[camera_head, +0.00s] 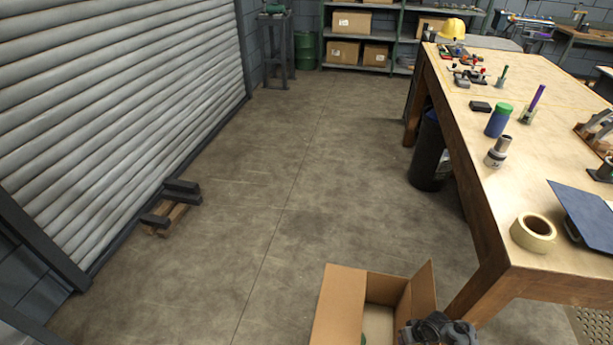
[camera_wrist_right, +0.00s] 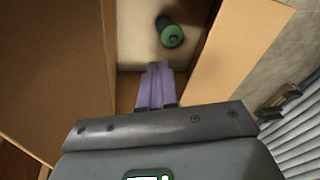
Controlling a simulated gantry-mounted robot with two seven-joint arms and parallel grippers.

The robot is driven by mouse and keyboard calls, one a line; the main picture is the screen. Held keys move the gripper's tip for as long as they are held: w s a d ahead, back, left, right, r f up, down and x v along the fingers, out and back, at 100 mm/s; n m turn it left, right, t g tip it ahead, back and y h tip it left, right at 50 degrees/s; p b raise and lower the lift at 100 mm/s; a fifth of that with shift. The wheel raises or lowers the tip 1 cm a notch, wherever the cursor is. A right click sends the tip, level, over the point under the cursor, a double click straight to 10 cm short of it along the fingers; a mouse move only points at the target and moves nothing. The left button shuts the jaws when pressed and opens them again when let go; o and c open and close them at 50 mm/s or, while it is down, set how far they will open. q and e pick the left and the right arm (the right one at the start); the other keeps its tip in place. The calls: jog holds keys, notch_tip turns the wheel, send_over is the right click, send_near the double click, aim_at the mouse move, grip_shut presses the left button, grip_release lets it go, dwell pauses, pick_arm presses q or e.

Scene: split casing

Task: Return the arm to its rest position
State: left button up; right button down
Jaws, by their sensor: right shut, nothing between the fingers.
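My right gripper (camera_head: 438,331) shows at the bottom edge of the head view, over the right part of an open cardboard box (camera_head: 342,304). In the right wrist view its purple fingers (camera_wrist_right: 157,84) are together with nothing between them, pointing into the box (camera_wrist_right: 50,70). A dark cylinder with a green end (camera_wrist_right: 171,33) lies in the box beyond the fingertips, apart from them. A sliver of green (camera_head: 363,340) also shows inside the box in the head view. My left gripper is not in view.
A wooden workbench (camera_head: 540,150) stands at the right, with a tape roll (camera_head: 534,233), a green-capped bottle (camera_head: 498,120) and tools on it. A dark bin (camera_head: 428,155) stands beside it. A shutter (camera_head: 110,110) lines the left. The floor between is mostly clear.

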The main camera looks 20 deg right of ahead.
jog(key=s+a+r+n+p, duration=0.2)
jog(key=s+a+r+p, duration=0.15)
jog(key=a+r, duration=0.7)
jog(key=s+a+r+n+t+h+p, duration=0.15)
jog(key=s+a+r, duration=0.35)
jog(key=r, duration=1.1)
jog(key=s+a+r+n+p, duration=0.2)
jog(key=a+r+p, duration=0.1)
jog(key=a+r, duration=0.8)
notch_tip(320, 180, up, 38)
jog(key=d+p, duration=0.3)
jog(key=p, duration=3.4)
notch_tip(320, 180, down, 75)
jog(key=b, duration=7.4)
jog(key=shift+b, duration=0.35)
jog(key=shift+r+m, duration=0.1)
jog(key=shift+m, duration=0.15)
jog(key=shift+a, duration=0.1)
